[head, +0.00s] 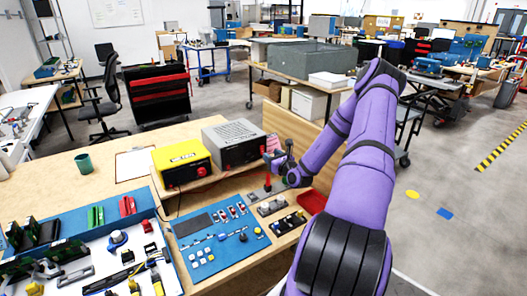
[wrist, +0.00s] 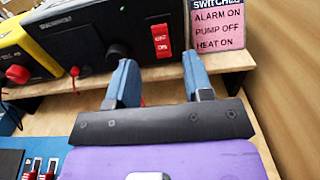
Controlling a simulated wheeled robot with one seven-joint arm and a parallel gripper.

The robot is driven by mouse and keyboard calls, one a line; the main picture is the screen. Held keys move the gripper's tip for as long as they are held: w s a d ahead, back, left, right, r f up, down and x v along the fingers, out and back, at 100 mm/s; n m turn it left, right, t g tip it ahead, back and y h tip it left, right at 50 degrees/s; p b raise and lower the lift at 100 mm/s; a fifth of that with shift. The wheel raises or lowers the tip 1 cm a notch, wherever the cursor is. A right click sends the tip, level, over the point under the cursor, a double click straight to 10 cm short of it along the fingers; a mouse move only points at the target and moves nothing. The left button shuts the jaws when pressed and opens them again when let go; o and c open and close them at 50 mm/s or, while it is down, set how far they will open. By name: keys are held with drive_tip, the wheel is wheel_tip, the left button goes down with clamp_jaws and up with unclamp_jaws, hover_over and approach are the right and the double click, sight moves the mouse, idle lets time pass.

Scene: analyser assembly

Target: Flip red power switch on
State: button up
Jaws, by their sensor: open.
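The red power switch (wrist: 160,40) is a red rocker with small white marks on the dark front of a grey box (wrist: 95,40). I cannot tell its on or off state. The grey box also shows on the bench in the head view (head: 232,133). My gripper (wrist: 159,66) has its two blue fingers spread apart, with nothing between them. The fingers point at the box front, and the switch appears between and just beyond their tips. Whether they touch the box is unclear. In the head view my gripper (head: 276,160) is at the right end of the box.
A pink sign (wrist: 218,25) reading alarm on, pump off, heat on stands right of the switch. A yellow box (head: 183,160) with a red knob is to the left. A blue panel (head: 215,236) of small parts and a red tray (head: 312,200) lie in front.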

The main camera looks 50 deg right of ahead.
sight(263, 148)
drive_tip(key=x, duration=0.6)
